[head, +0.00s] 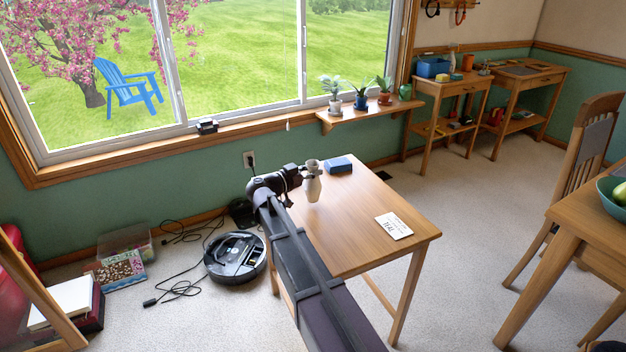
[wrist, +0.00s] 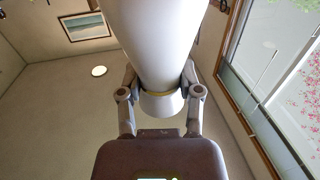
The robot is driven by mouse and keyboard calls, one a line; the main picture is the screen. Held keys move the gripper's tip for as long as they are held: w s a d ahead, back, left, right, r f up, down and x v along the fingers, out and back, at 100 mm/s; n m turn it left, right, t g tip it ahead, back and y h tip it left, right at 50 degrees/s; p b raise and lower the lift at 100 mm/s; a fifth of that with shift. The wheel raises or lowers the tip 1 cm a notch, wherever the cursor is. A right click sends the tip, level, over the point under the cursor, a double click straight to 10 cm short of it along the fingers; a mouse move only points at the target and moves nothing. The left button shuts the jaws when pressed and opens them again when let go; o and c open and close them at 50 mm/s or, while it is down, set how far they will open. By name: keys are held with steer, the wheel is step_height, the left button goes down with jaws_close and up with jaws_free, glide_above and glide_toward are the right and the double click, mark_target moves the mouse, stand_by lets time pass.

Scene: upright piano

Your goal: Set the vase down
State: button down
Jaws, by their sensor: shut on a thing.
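A pale beige vase (head: 313,188) with a flared rim hangs upright over the far left part of a small wooden table (head: 345,215). My gripper (head: 304,173) reaches it from the left and is shut around its narrow neck. In the wrist view the vase (wrist: 158,45) fills the top middle, its wide body tapering to the neck between both fingers of my gripper (wrist: 160,92). I cannot tell whether the vase's foot touches the tabletop.
A dark blue box (head: 339,165) lies behind the vase, near the table's far edge. A white card with print (head: 394,226) lies near the right edge. The tabletop between them is bare. A robot vacuum (head: 235,258) and cables are on the floor left of the table.

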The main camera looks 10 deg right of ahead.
steer(key=shift+f+b, duration=0.65)
steer(key=shift+f, duration=0.3)
steer(key=shift+f, duration=0.15)
steer(key=shift+c, duration=1.3)
jaws_free()
steer(key=shift+s+a+r, duration=0.1)
steer(key=shift+a+r, duration=0.05)
steer(key=shift+r, duration=0.05)
steer(key=v, duration=1.1)
steer(key=shift+s+a, duration=0.15)
steer(key=shift+a, duration=0.2)
steer(key=shift+f, duration=0.1)
